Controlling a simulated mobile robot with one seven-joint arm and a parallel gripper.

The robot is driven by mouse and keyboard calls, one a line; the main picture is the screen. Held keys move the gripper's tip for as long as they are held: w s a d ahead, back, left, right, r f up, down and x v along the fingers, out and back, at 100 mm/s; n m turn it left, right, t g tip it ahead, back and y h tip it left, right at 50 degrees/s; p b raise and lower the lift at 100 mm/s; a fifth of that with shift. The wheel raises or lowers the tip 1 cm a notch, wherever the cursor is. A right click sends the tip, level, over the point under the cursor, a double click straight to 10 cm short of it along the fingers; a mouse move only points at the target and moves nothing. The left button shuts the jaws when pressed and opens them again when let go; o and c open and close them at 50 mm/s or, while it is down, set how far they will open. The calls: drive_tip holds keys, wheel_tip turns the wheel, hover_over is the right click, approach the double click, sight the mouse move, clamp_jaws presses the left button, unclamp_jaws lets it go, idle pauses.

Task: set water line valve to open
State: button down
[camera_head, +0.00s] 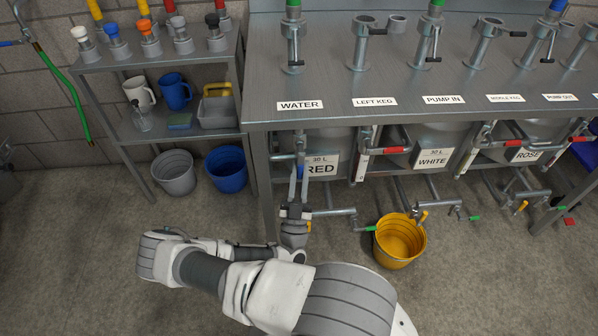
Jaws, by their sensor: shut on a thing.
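The label WATER (299,105) is on the front edge of the steel bench (330,60). Below it, a grey water line pipe with a valve (300,146) comes down in front of the keg marked RED. A small blue handle (300,171) shows under the valve, between the fingers of my gripper (298,178). My gripper reaches up from below and is shut on this handle. The fingers hide most of the handle, so its exact angle is hard to tell.
Red-handled valves (395,150) sit to the right. Low pipes with green and yellow ends stick out near a yellow bucket (399,241). A grey bucket (174,173) and a blue bucket (227,169) stand under the shelf (130,130) at left.

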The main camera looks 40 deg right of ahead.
drive_tip(key=shift+s+d+n+t+y, duration=0.2)
drive_tip(key=shift+n+t+y, duration=0.3)
drive_tip(key=shift+n, duration=0.2)
drive_tip(key=c, duration=0.8)
unclamp_jaws()
drive_tip(key=shift+w, duration=0.1)
drive_tip(key=v, duration=0.7)
drive_tip(key=shift+a+f+p, duration=0.15)
drive_tip(key=shift+f+p, duration=0.1)
drive_tip(key=shift+p, duration=0.1)
drive_tip(key=shift+r+m, duration=0.15)
drive_tip(key=shift+m, duration=0.15)
